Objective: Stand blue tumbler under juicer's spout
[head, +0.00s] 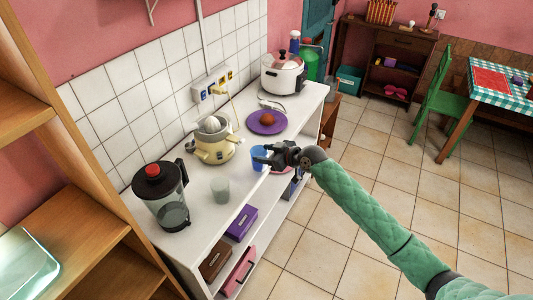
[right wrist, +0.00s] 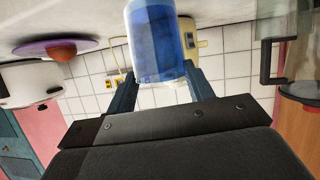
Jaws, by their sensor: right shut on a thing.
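The blue tumbler (head: 257,155) is between the fingers of my right gripper (head: 267,158), near the counter's front edge, to the right of the juicer. In the right wrist view, which is upside down, the fingers close on both sides of the translucent blue tumbler (right wrist: 156,38). I cannot tell whether its base touches the counter. The cream juicer (head: 214,148) with a grey top stands on the counter against the tiled wall. Part of its yellowish body (right wrist: 209,42) shows behind the tumbler in the wrist view. I cannot make out its spout clearly. My left gripper is not in view.
A purple plate (head: 267,123) with a brown-red round item and a white cooker (head: 283,75) are farther back. Boxes sit on the shelf below.

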